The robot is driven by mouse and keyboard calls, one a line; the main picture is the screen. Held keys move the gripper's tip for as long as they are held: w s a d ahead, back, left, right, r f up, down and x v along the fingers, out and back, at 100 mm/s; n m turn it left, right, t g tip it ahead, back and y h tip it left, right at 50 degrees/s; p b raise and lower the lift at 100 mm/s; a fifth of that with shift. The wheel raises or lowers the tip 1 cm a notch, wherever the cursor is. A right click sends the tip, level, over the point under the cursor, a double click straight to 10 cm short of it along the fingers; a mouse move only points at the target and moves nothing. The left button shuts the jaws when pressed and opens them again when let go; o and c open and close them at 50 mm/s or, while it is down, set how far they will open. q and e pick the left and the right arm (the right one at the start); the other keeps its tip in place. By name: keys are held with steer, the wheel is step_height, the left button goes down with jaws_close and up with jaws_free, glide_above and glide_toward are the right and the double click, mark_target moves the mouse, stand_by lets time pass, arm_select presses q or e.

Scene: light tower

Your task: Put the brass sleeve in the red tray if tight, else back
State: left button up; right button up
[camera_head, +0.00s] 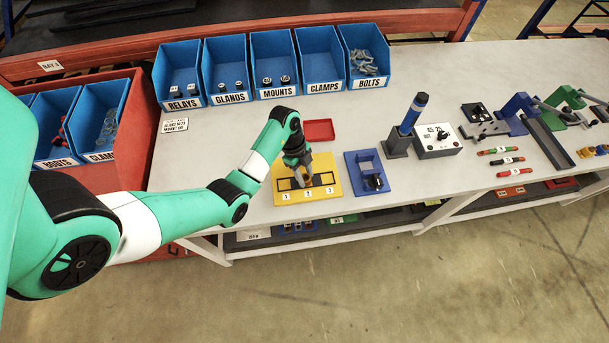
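The red tray (319,130) lies on the bench behind the yellow board (325,165). The yellow board has a dark frame and spots labelled 1, 2 and 3. My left gripper (301,178) points down over the left and middle part of this board, near spots 1 and 2. Its fingers are small and dark, and I cannot tell whether they are open or shut. I cannot make out the brass sleeve; the gripper may hide it. My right gripper is not in view.
A blue fixture (367,174) stands just right of the yellow board. A blue-topped post (413,113) and a white box with a knob (436,140) stand farther right. Blue bins (274,65) line the back edge. Bare bench lies left of the board.

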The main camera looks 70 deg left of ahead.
arm_select(q)
steer(key=o, duration=0.4)
steer(key=shift+s+f, duration=0.15)
steer(key=shift+f, duration=0.3)
steer(key=shift+r, duration=0.25)
steer(key=p+v, duration=0.8)
steer(key=v, duration=0.4)
steer(key=shift+r, duration=0.35)
steer(key=shift+w, duration=0.25)
